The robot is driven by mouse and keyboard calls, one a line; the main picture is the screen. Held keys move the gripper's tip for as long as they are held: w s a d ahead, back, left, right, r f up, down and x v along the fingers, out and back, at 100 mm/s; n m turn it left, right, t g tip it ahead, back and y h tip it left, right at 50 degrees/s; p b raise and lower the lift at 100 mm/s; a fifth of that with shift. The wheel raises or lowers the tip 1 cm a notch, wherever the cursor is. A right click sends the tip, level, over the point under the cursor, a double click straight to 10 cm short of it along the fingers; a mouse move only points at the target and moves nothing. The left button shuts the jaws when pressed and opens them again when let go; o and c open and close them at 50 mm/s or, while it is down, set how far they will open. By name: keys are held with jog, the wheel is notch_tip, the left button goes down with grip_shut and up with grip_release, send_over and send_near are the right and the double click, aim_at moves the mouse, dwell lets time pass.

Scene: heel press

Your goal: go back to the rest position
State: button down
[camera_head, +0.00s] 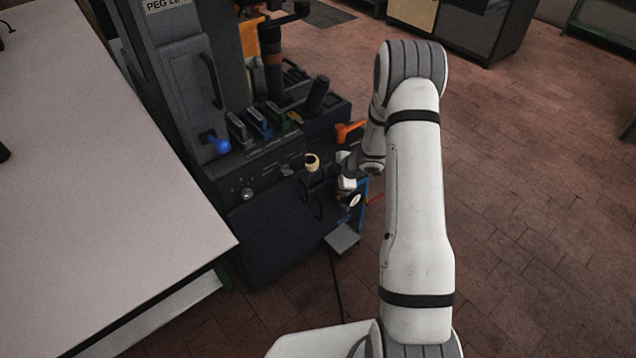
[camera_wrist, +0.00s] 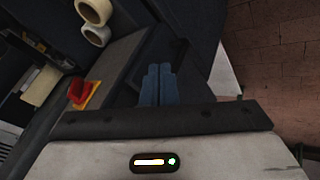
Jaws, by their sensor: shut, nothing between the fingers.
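My gripper (camera_wrist: 158,84) shows in the wrist view with its two blue-grey fingers side by side, shut and empty. It is close to the dark front of the machine. In the head view my arm reaches forward and bends down to the left, and the wrist (camera_head: 350,180) sits beside the machine's lower front. The fingertips are hard to make out there. The dark heel press machine (camera_head: 270,225) stands left of my arm, with a blue-knobbed lever (camera_head: 218,143) on its front.
A pale table (camera_head: 100,190) fills the left side. A grey pedal (camera_head: 342,238) sits low at the machine's front. An orange part (camera_head: 350,130) lies behind my wrist. Cream rolls (camera_wrist: 95,12) and a red-yellow part (camera_wrist: 84,94) are near my gripper. Brick floor (camera_head: 540,220) is clear at right.

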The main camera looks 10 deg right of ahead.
jog(key=v, duration=0.3)
jog(key=w+v, duration=0.1)
jog(key=v, duration=0.1)
jog(key=shift+s+d+r, duration=0.2)
jog(key=shift+d+r, duration=0.05)
jog(key=shift+d, duration=0.25)
jog(key=w+d+r+m+t+h, duration=0.1)
jog(key=d+r+m+h, duration=0.15)
jog(key=r, duration=0.45)
jog(key=d+r+m+t+h, duration=0.1)
jog(key=r+m+t+h, duration=0.15)
jog(key=r, duration=0.45)
jog(key=s+d+r+m+h, duration=0.25)
jog(key=s+r+m, duration=0.3)
jog(key=r, duration=0.35)
jog(key=s+a+r+m+g, duration=0.1)
jog(key=s+a+r+m, duration=0.1)
jog(key=s, duration=0.7)
jog(key=s+a+r+m+g+y, duration=0.1)
jog(key=s+a+r+m+g, duration=0.1)
jog(key=s, duration=0.7)
jog(key=s+a+r+m+g+y, duration=0.1)
jog(key=s+a+m, duration=0.3)
jog(key=s, duration=0.5)
jog(key=shift+s+a+r+g, duration=0.3)
jog(key=shift+a+r+g, duration=0.35)
jog(key=shift+a+g, duration=0.15)
